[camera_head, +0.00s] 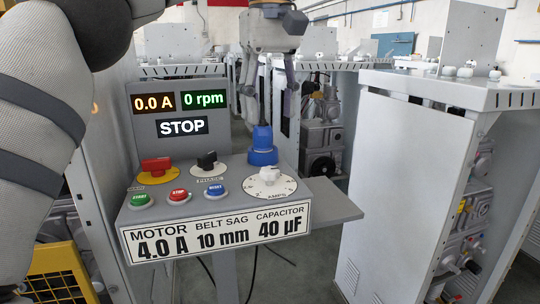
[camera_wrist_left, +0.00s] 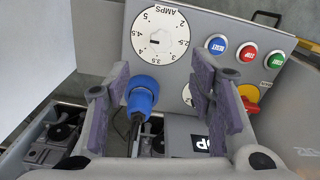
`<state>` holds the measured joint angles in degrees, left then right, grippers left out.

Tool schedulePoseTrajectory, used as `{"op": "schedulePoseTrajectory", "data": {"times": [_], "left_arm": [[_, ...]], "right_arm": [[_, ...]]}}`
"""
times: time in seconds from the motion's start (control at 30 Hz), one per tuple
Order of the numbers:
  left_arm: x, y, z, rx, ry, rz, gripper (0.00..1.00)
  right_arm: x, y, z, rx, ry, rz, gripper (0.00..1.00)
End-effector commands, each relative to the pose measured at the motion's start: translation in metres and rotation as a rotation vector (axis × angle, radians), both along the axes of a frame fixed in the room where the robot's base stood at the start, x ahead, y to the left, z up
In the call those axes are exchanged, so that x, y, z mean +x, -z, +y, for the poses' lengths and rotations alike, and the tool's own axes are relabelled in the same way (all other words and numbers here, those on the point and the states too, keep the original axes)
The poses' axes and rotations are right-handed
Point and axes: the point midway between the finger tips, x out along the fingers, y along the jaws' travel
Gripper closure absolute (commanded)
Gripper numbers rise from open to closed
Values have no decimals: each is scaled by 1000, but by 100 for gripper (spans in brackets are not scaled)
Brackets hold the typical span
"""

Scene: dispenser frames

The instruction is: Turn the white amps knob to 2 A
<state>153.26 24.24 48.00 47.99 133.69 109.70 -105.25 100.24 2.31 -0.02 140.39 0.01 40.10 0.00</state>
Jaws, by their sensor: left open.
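The white amps knob (camera_head: 269,176) sits on a numbered white dial at the right of the control panel's sloped top. In the left wrist view the amps knob (camera_wrist_left: 158,40) is near the top, beyond the fingertips; its exact setting is too small to read surely. My left gripper (camera_head: 271,106) hangs above and behind the panel, open and empty, apart from the knob. Its two fingers (camera_wrist_left: 162,72) spread at either side in the left wrist view, with a blue plug (camera_wrist_left: 142,95) visible between them. My right gripper is not in view.
The display (camera_head: 180,104) reads 0.0 A, 0 rpm and STOP. A red switch (camera_head: 155,165), a black phase knob (camera_head: 207,160) and green, red and blue buttons (camera_head: 178,196) are left of the dial. The blue plug (camera_head: 262,147) stands behind it. Grey cabinets (camera_head: 400,180) flank the panel.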

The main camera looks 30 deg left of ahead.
Motion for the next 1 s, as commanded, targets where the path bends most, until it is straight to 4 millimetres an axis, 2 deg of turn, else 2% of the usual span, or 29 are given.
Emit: {"op": "schedulePoseTrajectory", "data": {"times": [0.2, 0.4, 0.53, 0.77, 0.9, 1.0], "left_arm": [[-3, 52, 1, 0, 0, -2, 50], [-1, 90, 0, 0, -2, -4, 50], [-1, 101, 0, 0, -3, -2, 50], [0, 103, 0, 0, -3, 0, 50], [0, 103, 0, 0, -3, 0, 80], [0, 103, 0, 0, -3, 0, 98]], "right_arm": [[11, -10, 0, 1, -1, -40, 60], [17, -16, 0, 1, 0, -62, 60], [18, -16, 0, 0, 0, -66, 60], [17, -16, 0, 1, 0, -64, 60], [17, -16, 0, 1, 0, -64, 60], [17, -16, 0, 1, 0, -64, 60]]}}
